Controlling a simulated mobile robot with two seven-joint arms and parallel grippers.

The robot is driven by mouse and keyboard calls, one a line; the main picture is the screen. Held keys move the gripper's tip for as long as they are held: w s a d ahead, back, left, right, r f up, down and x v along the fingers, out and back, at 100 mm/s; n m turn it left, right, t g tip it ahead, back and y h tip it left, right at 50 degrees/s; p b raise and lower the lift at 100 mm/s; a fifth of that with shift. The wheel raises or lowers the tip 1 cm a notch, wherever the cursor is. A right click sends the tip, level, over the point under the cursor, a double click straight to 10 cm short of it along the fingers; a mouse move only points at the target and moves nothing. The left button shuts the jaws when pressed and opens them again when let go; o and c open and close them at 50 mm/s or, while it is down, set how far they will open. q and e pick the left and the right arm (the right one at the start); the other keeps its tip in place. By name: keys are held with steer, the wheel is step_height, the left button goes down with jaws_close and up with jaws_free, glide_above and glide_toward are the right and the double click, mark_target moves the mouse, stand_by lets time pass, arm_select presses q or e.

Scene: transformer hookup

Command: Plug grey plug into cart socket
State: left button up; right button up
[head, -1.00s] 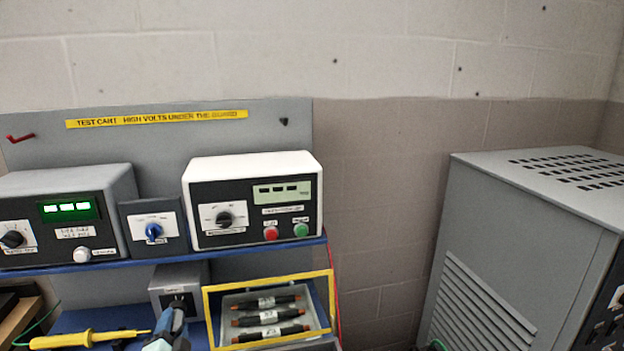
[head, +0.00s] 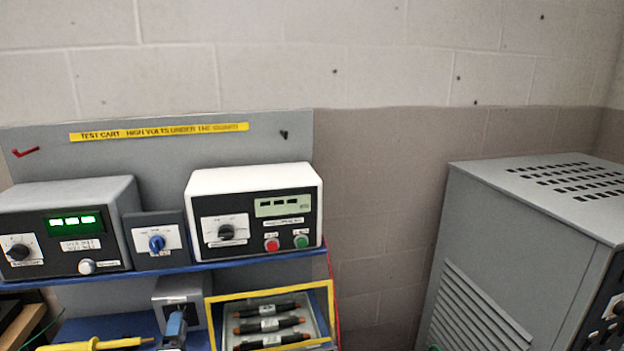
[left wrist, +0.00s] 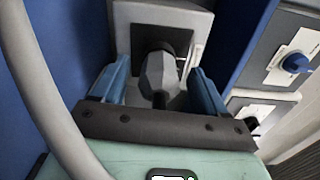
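The grey plug (left wrist: 158,76) is in the left wrist view, pointing at the face of the grey socket box (left wrist: 190,17). Its front meets a dark round part on that face; how deep it sits I cannot tell. The blue fingers of my left gripper (left wrist: 160,68) stand on both sides of the plug, with a gap showing on each side. In the head view the socket box (head: 168,287) is under the cart's blue shelf, and my left gripper (head: 176,325) is in front of it, covering the plug. My right gripper is not in view.
A yellow-framed tray (head: 268,320) of dark fuse-like parts stands right of the socket box. A yellow probe (head: 95,344) lies to its left. Meters stand on the blue shelf (head: 190,268) above. A pale cable (left wrist: 45,90) curves past the left wrist camera. A grey cabinet (head: 500,250) stands far right.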

arm_select(q)
steer(key=shift+b+v, duration=0.35)
steer(key=shift+v, duration=2.15)
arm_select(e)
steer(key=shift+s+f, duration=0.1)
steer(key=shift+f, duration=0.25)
arm_select(q)
steer(key=b+v, duration=0.5)
steer(key=v, duration=0.8)
steer(key=shift+s+d, duration=0.15)
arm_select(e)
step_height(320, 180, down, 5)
